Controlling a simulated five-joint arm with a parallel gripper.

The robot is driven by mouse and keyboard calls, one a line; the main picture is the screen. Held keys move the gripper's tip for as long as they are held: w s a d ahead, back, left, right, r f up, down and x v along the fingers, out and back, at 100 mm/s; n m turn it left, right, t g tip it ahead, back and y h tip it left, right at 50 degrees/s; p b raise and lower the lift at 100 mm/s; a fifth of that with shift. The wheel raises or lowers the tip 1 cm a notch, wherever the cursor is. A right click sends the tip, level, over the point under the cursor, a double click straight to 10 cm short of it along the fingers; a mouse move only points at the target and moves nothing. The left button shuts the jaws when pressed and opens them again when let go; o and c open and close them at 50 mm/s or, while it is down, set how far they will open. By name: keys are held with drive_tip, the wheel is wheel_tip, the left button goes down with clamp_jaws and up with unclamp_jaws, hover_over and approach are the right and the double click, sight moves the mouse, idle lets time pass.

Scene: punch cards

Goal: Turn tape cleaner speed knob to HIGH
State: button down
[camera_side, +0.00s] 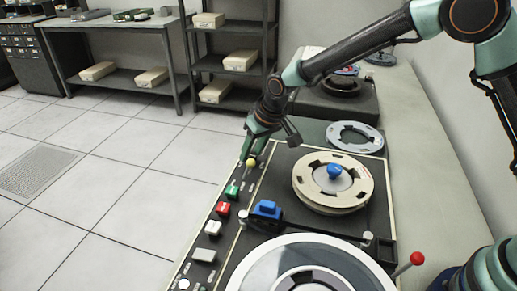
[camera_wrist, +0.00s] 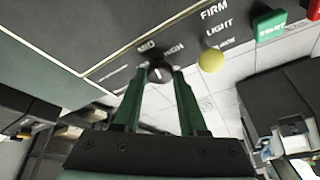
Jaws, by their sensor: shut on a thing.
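The dark round speed knob (camera_wrist: 160,72) sits on the tape cleaner's panel in the wrist view. The printed words MID and HIGH stand just above it, to its left and right. My gripper (camera_wrist: 161,78) is shut on the knob, with one green finger at each side. Exactly where the knob's pointer aims is too small to tell. In the side view my gripper (camera_side: 246,155) reaches down to the far end of the tape cleaner's control strip (camera_side: 196,238). The knob is hidden there by the fingers.
In the side view a tape reel (camera_side: 310,182) with a blue hub and a red-tipped lever (camera_side: 417,258) stand on the machine. Open floor lies left.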

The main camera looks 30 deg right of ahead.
drive_tip(key=shift+s+a+f, duration=0.1)
drive_tip(key=shift+s+a, duration=0.05)
drive_tip(key=shift+a, duration=0.1)
drive_tip(key=shift+c, duration=2.3)
unclamp_jaws()
drive_tip(key=shift+d, duration=0.1)
drive_tip(key=shift+r, duration=0.3)
drive_tip(key=v, duration=1.1)
drive_tip(key=shift+r, duration=0.25)
drive_tip(key=shift+s, duration=0.1)
